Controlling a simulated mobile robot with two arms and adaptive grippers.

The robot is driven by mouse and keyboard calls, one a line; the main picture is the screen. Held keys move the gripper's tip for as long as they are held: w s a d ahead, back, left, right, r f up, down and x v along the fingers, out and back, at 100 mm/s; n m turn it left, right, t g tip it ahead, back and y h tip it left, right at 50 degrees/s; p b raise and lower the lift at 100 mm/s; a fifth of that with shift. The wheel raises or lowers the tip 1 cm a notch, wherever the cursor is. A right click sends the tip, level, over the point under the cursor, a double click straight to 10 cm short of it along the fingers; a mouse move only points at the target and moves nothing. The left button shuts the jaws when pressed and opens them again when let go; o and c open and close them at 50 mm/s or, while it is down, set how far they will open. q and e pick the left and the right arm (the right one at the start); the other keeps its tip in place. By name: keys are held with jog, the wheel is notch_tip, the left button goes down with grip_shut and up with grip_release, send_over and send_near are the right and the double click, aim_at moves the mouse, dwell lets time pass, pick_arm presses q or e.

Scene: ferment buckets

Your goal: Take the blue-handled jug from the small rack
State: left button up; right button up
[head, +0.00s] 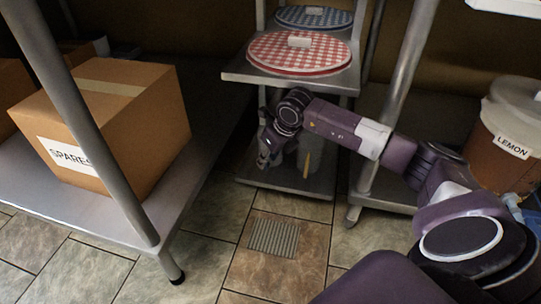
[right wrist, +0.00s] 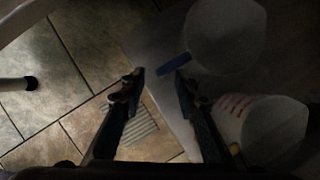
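The small rack (head: 303,82) stands at the centre back in the head view. Its low shelf (head: 300,181) holds the jugs. In the right wrist view the blue-handled jug (right wrist: 225,35) is a pale round vessel at the upper right, with its blue handle (right wrist: 173,64) pointing left. My right gripper (right wrist: 158,80) is open, its fingers apart. The handle's end lies just ahead of the fingertips, nearer the right finger; I cannot tell whether they touch. In the head view the right gripper (head: 264,158) is at the rack's left side, hiding part of the shelf. My left gripper is not in view.
A second jug (right wrist: 272,128) with red marks stands close by; a yellow handle (head: 307,165) shows there. Red (head: 299,54) and blue (head: 314,17) checkered round covers lie above. A SPARES box (head: 150,130) sits left, a LEMON bucket (head: 492,150) right. A rack leg (head: 360,190) stands close right.

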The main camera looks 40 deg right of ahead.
aim_at(270, 163)
jog(key=b+x, duration=0.1)
jog(key=x, duration=0.2)
jog(key=shift+s, duration=0.15)
grip_shut()
